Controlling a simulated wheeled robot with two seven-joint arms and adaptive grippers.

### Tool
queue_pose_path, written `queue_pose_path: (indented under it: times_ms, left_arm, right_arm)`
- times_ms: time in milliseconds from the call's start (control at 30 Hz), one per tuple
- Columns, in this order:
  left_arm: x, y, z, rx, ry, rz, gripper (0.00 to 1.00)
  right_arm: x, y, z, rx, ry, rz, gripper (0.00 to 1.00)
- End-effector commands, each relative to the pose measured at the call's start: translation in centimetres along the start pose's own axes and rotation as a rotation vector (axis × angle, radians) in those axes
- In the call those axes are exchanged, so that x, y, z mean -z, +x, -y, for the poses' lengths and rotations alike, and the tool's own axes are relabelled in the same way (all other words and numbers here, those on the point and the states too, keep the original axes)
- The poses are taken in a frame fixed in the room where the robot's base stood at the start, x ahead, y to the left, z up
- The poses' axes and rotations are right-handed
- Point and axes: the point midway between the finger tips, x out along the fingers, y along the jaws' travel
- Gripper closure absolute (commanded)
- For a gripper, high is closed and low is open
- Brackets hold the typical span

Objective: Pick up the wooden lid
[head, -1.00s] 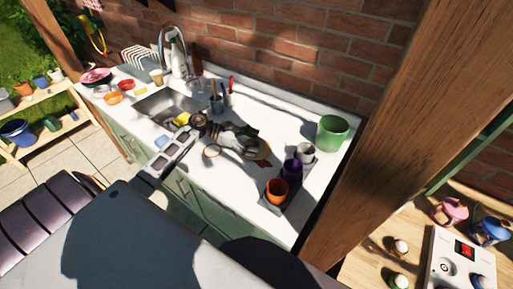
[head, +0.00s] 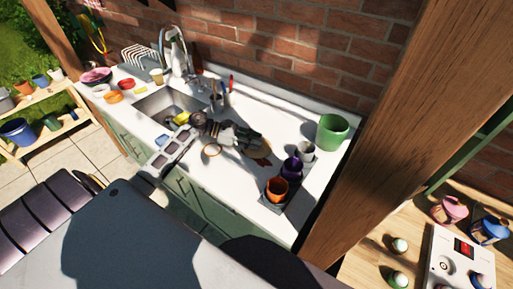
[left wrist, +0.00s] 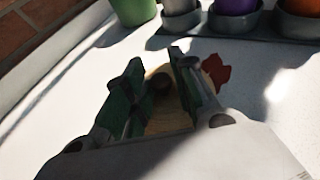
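The round wooden lid (left wrist: 160,118) lies on the white counter in the left wrist view, its dark knob (left wrist: 162,84) pointing up. My left gripper (left wrist: 168,72) is open, with one finger on each side of the knob. A gap shows beside the knob; contact is not clear. In the head view my left gripper (head: 250,143) is low over the middle of the counter and hides most of the lid. My right gripper is not in view.
A flat red-brown piece (left wrist: 216,72) lies beside the lid. Orange (head: 277,189), purple (head: 292,169) and grey (head: 304,151) pots stand to the right on a dark tray. A green pot (head: 332,132) is behind them. The sink (head: 170,103) is left.

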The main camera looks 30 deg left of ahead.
Motion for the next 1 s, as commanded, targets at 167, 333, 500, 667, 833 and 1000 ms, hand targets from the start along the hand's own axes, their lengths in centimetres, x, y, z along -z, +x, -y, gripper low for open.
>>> queue_pose_path:
  times_ms: [167,333,500,667,833,1000]
  left_arm:
    - [0.8,0.2,0.3,0.005,-0.006,-0.011,1.0]
    - [0.9,0.2,0.3,0.006,-0.008,-0.013,1.0]
    - [1.0,0.2,0.4,0.007,-0.009,-0.016,1.0]
    - [0.4,-0.1,0.4,0.008,-0.008,-0.017,1.0]
    - [-1.4,-0.7,0.3,0.006,-0.004,-0.013,1.0]
    - [-4.1,-1.6,0.1,0.003,0.0,-0.011,1.0]
  right_arm:
    - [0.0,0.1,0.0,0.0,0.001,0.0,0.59]
    - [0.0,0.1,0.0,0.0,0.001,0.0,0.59]
    - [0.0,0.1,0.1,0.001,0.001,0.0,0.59]
    - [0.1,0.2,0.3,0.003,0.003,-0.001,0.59]
    - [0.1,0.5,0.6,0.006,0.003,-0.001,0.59]
    - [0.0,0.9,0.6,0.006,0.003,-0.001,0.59]
